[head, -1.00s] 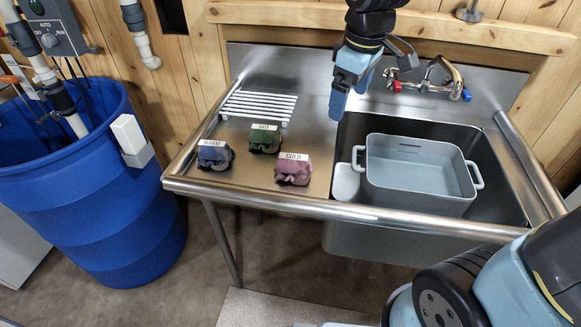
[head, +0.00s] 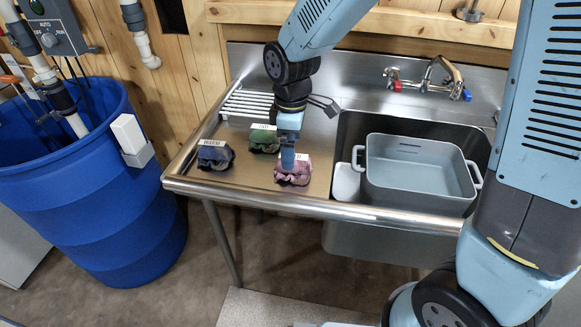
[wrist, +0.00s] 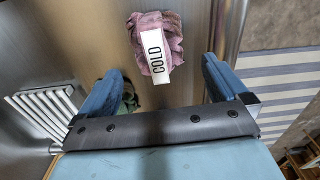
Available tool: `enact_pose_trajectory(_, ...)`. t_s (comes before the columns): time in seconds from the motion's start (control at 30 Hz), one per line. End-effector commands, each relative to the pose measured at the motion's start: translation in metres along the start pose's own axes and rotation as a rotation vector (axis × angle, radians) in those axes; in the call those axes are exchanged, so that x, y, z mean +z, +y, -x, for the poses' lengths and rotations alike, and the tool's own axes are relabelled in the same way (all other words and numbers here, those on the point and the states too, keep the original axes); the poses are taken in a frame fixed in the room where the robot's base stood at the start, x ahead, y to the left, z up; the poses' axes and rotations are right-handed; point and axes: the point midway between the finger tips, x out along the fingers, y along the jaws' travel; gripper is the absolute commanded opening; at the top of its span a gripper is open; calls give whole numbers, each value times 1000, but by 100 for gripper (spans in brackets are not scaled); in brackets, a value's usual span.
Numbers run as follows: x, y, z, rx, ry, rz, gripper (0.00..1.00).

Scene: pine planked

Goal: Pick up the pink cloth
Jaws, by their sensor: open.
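The pink cloth (head: 292,173) lies crumpled on the steel drainboard near its front edge, with a white label on it. In the wrist view the pink cloth (wrist: 168,32) shows its label reading "COLD", ahead of and between my spread fingers. My gripper (head: 288,160) points down at the cloth in the head view and covers part of it. In the wrist view my gripper (wrist: 158,90) is open, with nothing between its fingers. I cannot tell the exact height of the fingertips above the cloth.
A green cloth (head: 264,141) and a dark blue cloth (head: 215,157) lie to the left on the drainboard. A white rack (head: 247,104) is behind them. The sink with a grey tub (head: 415,190) is to the right. A raised steel rim (head: 250,200) runs along the front.

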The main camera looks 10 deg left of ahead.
Motion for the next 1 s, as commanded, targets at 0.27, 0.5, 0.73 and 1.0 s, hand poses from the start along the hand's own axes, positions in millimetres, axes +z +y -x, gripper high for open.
enact_pose_trajectory(0.27,0,0,-19,0,-1,-1,100)
enact_pose_trajectory(0.5,3,3,-49,-2,-2,-1,100)
enact_pose_trajectory(0.73,2,3,-67,0,-1,0,100)
enact_pose_trajectory(1.0,2,3,-68,0,0,0,97)
